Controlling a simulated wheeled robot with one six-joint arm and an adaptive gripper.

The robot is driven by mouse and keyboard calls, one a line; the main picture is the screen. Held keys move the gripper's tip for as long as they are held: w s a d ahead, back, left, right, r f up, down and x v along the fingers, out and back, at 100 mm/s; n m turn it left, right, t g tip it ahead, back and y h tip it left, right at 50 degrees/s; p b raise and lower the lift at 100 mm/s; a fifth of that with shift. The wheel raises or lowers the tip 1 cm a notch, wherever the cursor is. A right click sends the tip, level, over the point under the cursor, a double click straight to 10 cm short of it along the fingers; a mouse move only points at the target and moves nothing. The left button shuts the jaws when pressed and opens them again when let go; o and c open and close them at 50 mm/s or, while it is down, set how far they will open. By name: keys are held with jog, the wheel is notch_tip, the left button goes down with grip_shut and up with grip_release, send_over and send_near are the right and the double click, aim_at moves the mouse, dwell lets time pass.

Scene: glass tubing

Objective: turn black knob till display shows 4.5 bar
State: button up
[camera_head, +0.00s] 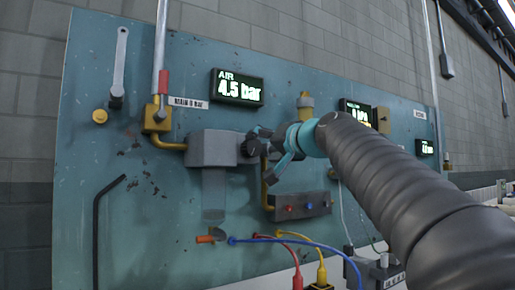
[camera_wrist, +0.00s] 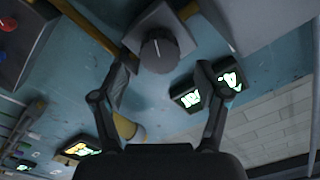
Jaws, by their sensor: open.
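The AIR display (camera_head: 238,88) on the teal panel reads 4.5 bar. It also shows at a slant in the wrist view (camera_wrist: 187,99), partly covered by one finger. The black knob (camera_wrist: 160,52) is round with a light pointer mark and sits on a grey block (camera_head: 212,148). My gripper (camera_wrist: 163,66) is open, its two fingers apart on either side of the knob in the wrist view; I cannot tell whether they touch it.
A yellow valve fitting (camera_head: 156,117) and a grey lever (camera_head: 119,62) are at left. Blue, red and yellow cables (camera_head: 290,242) hang along the lower edge. Another display (camera_head: 357,112) is partly behind my arm.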

jog(key=v, duration=0.8)
dwell(0.4)
